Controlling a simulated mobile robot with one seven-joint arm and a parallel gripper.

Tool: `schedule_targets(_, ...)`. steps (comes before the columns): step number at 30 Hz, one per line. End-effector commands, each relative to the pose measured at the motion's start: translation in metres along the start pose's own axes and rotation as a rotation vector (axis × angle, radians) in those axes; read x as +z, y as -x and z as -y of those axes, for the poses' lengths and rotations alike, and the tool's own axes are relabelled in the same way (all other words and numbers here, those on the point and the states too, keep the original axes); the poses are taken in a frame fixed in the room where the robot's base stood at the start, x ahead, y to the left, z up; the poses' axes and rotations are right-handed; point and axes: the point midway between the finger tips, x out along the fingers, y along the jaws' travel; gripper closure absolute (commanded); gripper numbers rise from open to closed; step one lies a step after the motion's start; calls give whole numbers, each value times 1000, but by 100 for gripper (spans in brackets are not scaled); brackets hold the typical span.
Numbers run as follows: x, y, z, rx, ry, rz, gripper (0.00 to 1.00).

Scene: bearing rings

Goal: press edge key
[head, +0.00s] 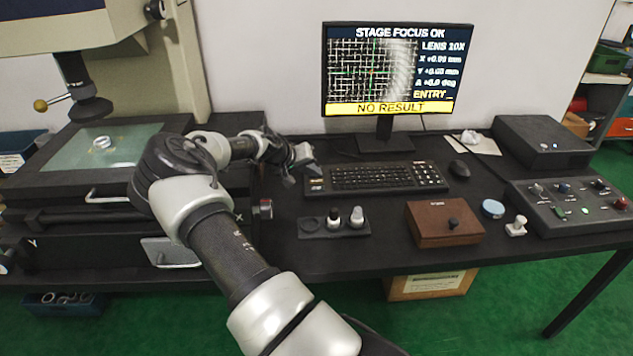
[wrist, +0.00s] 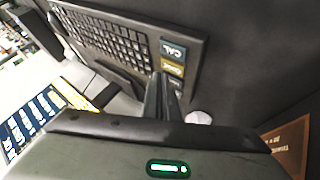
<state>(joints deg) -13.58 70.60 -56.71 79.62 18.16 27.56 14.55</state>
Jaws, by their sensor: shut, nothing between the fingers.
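The black keyboard (head: 385,178) lies on the desk below the monitor; its end also shows in the wrist view (wrist: 110,38). At that end is a column of coloured keys: a blue key marked CAL (wrist: 173,49), a yellow key (wrist: 173,68) with a legend too small to read, and a darker one partly hidden by my fingers. I cannot tell which is the edge key. My gripper (head: 303,157) is at the keyboard's left end. Its fingers (wrist: 164,88) are shut and empty, with the tips over or beside the coloured keys; contact cannot be told.
The monitor (head: 398,68) reads STAGE FOCUS OK, ENTRY and NO RESULT. In front of the keyboard are a black holder (head: 335,232) with small pieces and a brown box (head: 430,236). A mouse (head: 459,168) and control box (head: 570,207) stand right; the microscope stage (head: 60,150) stands left.

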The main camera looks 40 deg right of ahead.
Motion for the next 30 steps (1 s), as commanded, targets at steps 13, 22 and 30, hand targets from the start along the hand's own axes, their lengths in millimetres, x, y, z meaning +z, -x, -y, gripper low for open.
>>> schedule_targets(13,0,0,0,0,0,0,100)
schedule_targets(22,0,0,0,0,0,0,100)
schedule_targets(30,4,-5,4,-1,0,0,100)
